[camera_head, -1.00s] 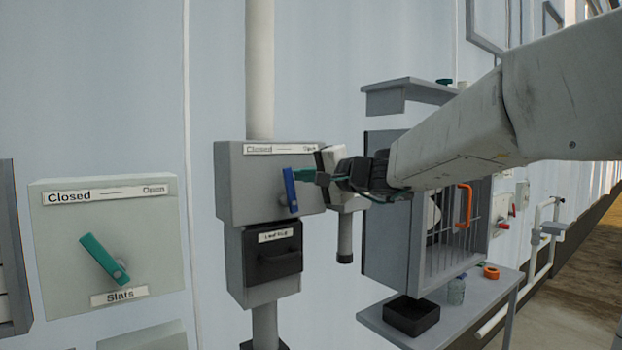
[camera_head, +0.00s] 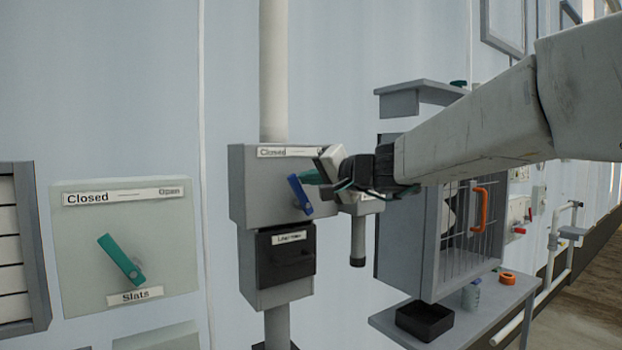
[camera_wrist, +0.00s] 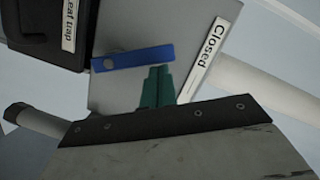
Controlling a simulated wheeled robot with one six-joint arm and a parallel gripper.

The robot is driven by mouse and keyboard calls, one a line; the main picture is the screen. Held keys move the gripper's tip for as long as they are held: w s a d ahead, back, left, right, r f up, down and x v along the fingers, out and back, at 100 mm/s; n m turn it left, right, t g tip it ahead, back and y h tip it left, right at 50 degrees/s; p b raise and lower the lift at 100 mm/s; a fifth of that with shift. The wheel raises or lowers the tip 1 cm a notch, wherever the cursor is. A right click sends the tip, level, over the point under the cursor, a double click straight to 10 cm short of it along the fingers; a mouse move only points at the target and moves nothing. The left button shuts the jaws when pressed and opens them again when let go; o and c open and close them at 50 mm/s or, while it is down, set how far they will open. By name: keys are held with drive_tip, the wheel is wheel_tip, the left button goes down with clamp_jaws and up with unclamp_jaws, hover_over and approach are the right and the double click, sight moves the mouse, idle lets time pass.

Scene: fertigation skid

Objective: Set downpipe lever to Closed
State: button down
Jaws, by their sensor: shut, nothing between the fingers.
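The downpipe lever is a blue handle (camera_head: 299,193) on the front of a grey box (camera_head: 248,190) at the pipe. Its free end points up and leans left, toward the "Closed" end of the label strip (camera_head: 285,152). My gripper (camera_head: 314,177) is shut and empty, right beside the lever's upper part on its right. In the wrist view, the green fingertips (camera_wrist: 157,75) are at the edge of the blue lever (camera_wrist: 135,57) near its free end; they seem to touch it. The "Closed" label (camera_wrist: 208,60) shows there too. My gripper hides the strip's right end.
A black "Leaf trap" unit (camera_head: 285,255) sits under the box. Left is a "Slats" panel (camera_head: 80,245) with a green lever (camera_head: 121,259). Right are a caged cabinet (camera_head: 425,215) and a shelf with a black tray (camera_head: 425,320). A grey handle (camera_head: 357,243) hangs close below my wrist.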

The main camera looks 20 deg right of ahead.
drive_tip(key=s+d+r, duration=0.3)
drive_tip(key=s+d, duration=0.4)
drive_tip(key=s, duration=0.1)
drive_tip(key=shift+s, duration=0.3)
drive_tip(key=shift+d, duration=0.1)
